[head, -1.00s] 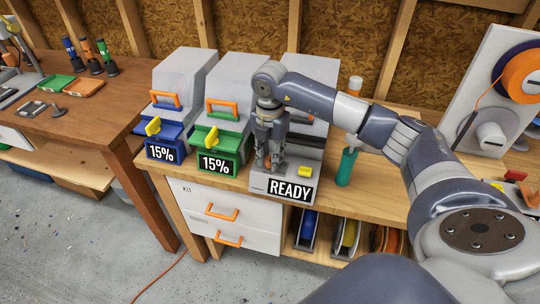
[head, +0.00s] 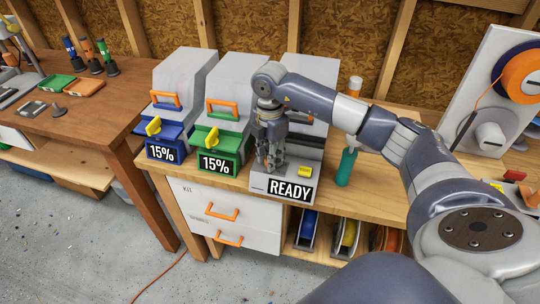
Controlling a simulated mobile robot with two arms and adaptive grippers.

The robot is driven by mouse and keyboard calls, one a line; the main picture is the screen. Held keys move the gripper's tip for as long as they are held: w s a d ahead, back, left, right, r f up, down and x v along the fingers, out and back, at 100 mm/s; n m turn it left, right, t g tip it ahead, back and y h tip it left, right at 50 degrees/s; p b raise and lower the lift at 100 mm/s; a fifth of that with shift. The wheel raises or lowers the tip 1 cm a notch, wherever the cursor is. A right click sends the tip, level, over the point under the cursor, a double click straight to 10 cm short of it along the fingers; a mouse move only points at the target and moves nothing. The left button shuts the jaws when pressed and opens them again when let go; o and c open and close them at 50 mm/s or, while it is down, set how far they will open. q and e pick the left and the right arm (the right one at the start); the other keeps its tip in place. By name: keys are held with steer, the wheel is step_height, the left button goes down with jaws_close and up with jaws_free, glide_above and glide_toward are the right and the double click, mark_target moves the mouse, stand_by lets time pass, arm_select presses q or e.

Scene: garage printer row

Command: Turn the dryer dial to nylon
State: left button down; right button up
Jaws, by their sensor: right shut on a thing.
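The grey dryer (head: 312,158) stands on the wooden bench with a black READY display (head: 290,190) on its front and a yellow button (head: 305,172) above that. My right gripper (head: 273,163) points down at the left part of the dryer's sloped front. Its fingers are shut on the dial there, and they hide the dial, so its pointer and any material marks cannot be read. My left gripper is not in view.
A blue-fronted machine (head: 185,80) and a green-fronted machine (head: 243,85), both showing 15%, stand close on the left. A teal bottle-like tool (head: 346,166) stands just right of the dryer. A printer with an orange spool (head: 521,75) is farther right.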

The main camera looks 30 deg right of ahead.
steer(key=shift+w+d+r, duration=0.1)
steer(key=o, duration=1.1)
steer(key=shift+c, duration=0.2)
step_height(320, 180, up, 12)
steer(key=shift+f, duration=0.1)
